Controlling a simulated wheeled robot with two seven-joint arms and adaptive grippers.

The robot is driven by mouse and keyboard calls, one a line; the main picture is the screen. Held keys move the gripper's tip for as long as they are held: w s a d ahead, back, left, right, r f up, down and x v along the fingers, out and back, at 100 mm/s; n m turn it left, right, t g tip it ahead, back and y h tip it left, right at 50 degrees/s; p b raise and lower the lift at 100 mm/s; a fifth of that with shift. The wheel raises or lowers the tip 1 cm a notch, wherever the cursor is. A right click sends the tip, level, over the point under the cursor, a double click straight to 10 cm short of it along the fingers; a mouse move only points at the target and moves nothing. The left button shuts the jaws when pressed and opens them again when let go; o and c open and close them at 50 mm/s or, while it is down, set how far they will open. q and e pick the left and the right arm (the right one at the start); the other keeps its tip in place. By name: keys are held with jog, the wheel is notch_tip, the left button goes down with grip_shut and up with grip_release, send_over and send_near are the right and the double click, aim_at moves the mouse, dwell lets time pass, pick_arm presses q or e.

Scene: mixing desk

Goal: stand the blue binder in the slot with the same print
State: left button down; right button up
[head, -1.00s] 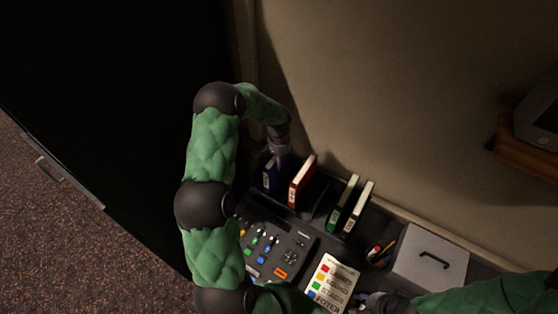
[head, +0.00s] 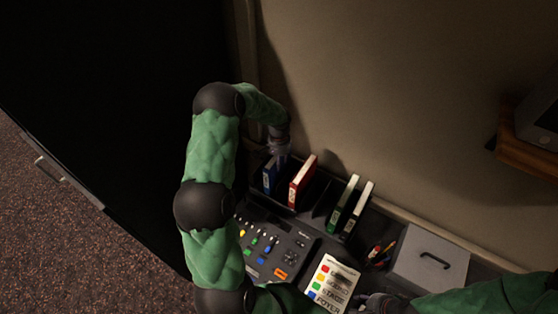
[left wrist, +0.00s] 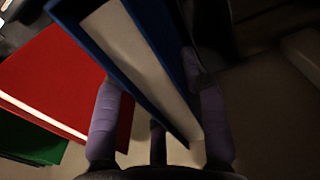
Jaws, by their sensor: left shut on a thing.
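The blue binder (head: 270,174) stands at the left end of the dark rack (head: 318,196), just left of the red binder (head: 302,181). My left gripper (head: 279,157) is at its top, with the fingers shut on it. In the left wrist view the blue binder (left wrist: 135,50) shows blue covers and pale pages between the fingers of my left gripper (left wrist: 160,110). Whether its base rests on the rack floor cannot be told. The prints on the slots are too small to read. My right gripper (head: 372,301) is low in the head view beside the card; its fingers are unclear.
The red binder also shows in the left wrist view (left wrist: 70,80). A green binder (head: 344,203) and a white-spined one (head: 359,209) stand further right. A mixing panel (head: 275,250), a colour-marked card (head: 332,282), a pen holder (head: 379,256) and a grey box (head: 430,261) fill the desk.

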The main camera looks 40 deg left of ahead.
pick_arm(q)
jog(key=shift+f, duration=0.2)
dwell(0.4)
jog(key=c, duration=0.6)
grip_release()
notch_tip(320, 180, up, 12)
